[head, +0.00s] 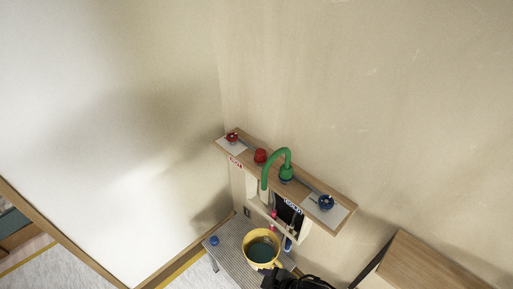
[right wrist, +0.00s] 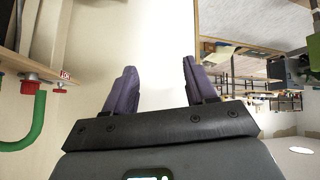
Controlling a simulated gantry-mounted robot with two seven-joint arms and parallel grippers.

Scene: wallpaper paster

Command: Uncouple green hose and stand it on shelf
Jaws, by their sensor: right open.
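The green hose (head: 276,155) stands on the wooden wall shelf (head: 325,191) in the head view. Its thick green end (head: 286,173) sits on a blue fitting, and it arches up and over, with its free end hanging past the shelf's front edge. In the right wrist view the hose (right wrist: 38,120) shows at the left, apart from my fingers. My right gripper (right wrist: 157,80) is open with nothing between its purple fingers. In the head view only a dark part of it shows at the bottom edge, beside the yellow bucket. My left gripper is not in view.
A red knob (head: 260,156) and a red valve (head: 232,137) are left of the hose; a blue valve (head: 326,202) is right. A yellow bucket (head: 263,263) of green liquid stands on a grey bench (head: 226,246) below. A wooden cabinet (head: 428,263) is at lower right.

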